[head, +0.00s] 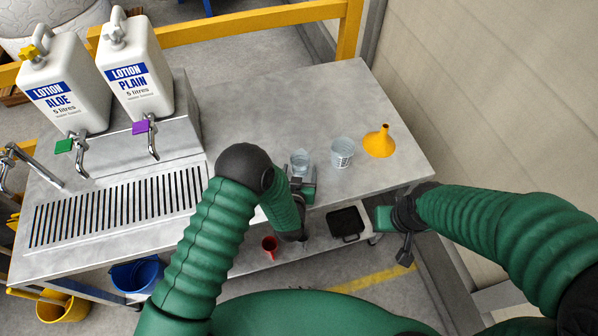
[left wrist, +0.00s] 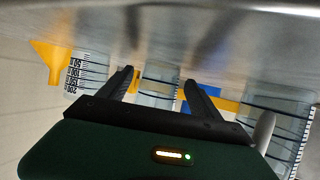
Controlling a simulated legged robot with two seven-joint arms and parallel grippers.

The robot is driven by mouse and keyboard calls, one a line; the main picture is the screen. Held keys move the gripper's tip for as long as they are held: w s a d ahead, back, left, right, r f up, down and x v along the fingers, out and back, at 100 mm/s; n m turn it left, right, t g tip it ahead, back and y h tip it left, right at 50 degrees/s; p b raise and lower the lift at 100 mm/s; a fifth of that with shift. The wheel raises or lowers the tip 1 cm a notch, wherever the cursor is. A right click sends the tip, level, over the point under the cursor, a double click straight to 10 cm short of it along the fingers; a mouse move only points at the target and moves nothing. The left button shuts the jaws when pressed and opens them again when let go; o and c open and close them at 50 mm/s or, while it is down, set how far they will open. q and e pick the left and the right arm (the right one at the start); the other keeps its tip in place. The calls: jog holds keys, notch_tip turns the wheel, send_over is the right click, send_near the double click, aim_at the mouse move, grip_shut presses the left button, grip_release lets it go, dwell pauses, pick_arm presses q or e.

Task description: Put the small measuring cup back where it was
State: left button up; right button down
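The small clear measuring cup (head: 299,160) stands on the steel bench near its front edge. A larger clear cup with printed marks (head: 342,152) stands to its right. My left gripper (head: 300,180) is at the front edge, just in front of the small cup. In the left wrist view, which is upside down, the small cup (left wrist: 161,82) shows between the two spread fingers of the left gripper (left wrist: 160,82), with a gap visible on each side. The marked cup (left wrist: 88,72) is beside them. My right gripper (head: 405,250) hangs off the bench's right front; its opening is unclear.
A yellow funnel (head: 380,142) stands at the right of the bench. Two lotion jugs (head: 138,75) stand above a slotted drip tray (head: 120,207) at the left. The back middle of the bench is clear.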

pick_arm(q)
jog(key=shift+d, duration=0.15)
jog(key=shift+r, duration=0.1)
jog(key=shift+s+d+r, duration=0.1)
jog(key=shift+s, duration=0.05)
jog(key=v, duration=1.1)
jog(key=shift+s+r, duration=0.15)
jog(key=shift+s, duration=0.15)
